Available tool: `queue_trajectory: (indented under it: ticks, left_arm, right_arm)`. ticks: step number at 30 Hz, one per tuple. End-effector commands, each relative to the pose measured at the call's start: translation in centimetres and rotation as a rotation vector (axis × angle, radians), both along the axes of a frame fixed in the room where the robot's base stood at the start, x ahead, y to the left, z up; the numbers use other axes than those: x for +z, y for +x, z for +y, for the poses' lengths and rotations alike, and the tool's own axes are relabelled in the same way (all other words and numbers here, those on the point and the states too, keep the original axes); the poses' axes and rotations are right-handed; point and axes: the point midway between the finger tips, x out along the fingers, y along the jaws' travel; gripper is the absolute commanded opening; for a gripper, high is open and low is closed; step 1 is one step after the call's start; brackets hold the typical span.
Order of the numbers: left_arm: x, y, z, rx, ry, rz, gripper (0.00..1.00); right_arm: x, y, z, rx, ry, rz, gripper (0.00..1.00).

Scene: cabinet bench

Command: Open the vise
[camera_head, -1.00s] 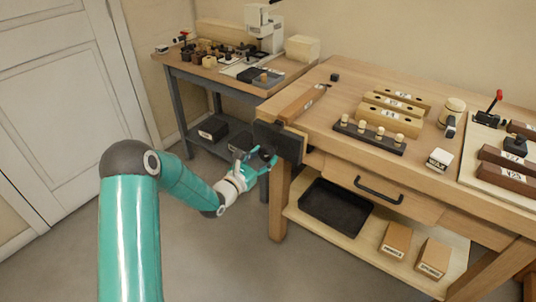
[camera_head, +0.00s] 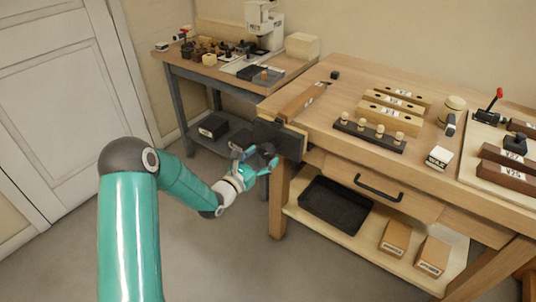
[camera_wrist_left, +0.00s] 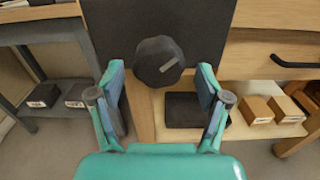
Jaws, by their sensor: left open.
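The vise is at the front left corner of the workbench. Its dark flat jaw plate (camera_head: 279,138) hangs at the bench edge, and its dark faceted knob (camera_wrist_left: 158,60) with a light line mark faces my left wrist camera. A wooden bar (camera_head: 301,102) lies on the bench top just behind the plate. My left gripper (camera_head: 262,163) is in front of the plate. In the left wrist view, its two fingers (camera_wrist_left: 160,75) are open, one on each side of the knob, with visible gaps. My right gripper is not in view.
A drawer with a dark handle (camera_head: 379,189) is right of the vise. Below it, a black tray (camera_head: 335,205) and two boxes (camera_head: 396,238) sit on the shelf. A side table (camera_head: 228,84) with tools stands behind left. The floor at left is clear.

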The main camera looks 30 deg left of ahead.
Motion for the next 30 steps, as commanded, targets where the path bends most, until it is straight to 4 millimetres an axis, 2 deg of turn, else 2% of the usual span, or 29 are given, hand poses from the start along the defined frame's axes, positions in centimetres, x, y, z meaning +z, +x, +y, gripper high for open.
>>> queue_trajectory:
  ticks: [21, 30]
  left_arm:
    - [0.1, -5.6, 0.6, -0.001, -0.002, -0.001, 0.76]
    - [0.1, -6.2, 0.6, -0.002, -0.003, -0.001, 0.76]
  right_arm:
    - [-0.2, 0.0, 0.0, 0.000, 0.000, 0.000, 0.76]
    - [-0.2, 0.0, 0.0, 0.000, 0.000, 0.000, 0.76]
